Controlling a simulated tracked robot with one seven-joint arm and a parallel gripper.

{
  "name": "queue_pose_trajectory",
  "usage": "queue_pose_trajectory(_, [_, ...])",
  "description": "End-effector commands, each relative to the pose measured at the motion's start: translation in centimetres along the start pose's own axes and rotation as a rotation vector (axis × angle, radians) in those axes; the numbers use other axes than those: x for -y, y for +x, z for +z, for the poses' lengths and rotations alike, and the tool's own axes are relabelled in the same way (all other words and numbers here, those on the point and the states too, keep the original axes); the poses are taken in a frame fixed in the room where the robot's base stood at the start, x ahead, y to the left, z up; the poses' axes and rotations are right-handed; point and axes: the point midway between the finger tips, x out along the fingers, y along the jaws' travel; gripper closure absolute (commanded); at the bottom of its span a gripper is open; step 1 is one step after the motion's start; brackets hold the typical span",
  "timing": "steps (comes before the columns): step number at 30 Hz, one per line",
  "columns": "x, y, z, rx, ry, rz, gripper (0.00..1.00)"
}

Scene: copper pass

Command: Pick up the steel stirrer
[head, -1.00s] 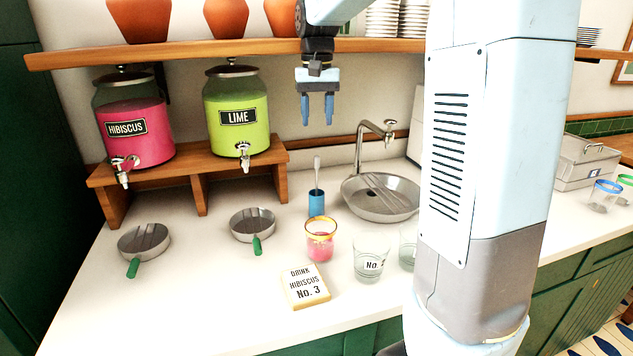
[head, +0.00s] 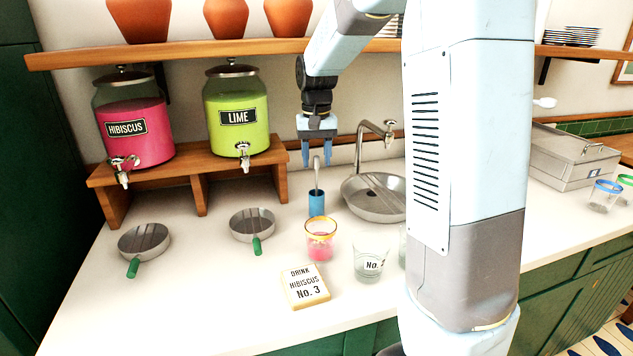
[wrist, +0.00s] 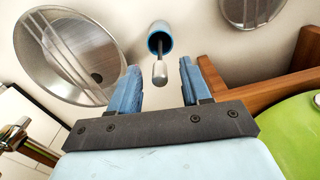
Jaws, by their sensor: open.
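The steel stirrer (head: 317,174) stands nearly upright in a small blue cup (head: 316,203) on the white counter, its top end sticking up. My gripper (head: 317,162) points down with its two blue fingers apart, just above the stirrer's top. In the wrist view, the stirrer's rounded end (wrist: 160,72) shows between the open fingers (wrist: 160,85), nearer the middle, with the blue cup (wrist: 160,38) beyond it. The fingers hold nothing. The stirrer's lower part is hidden inside the cup.
A glass of pink drink (head: 320,245) stands just in front of the cup, with a clear glass (head: 371,262) to its right. A round sink (head: 375,208) with a tap (head: 374,140) is to the right. The wooden dispenser stand (head: 280,178) is at the left.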

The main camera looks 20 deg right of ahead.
Motion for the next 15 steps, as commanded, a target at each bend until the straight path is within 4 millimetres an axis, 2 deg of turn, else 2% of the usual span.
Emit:
queue_pose_trajectory(3, [0.0,1.6,-0.1,0.003,-0.001,0.001,0.52])
queue_pose_trajectory(6, [0.0,2.4,-0.1,0.001,-0.001,0.0,0.52])
queue_pose_trajectory(15, [0.0,2.7,-0.1,0.0,-0.001,0.0,0.53])
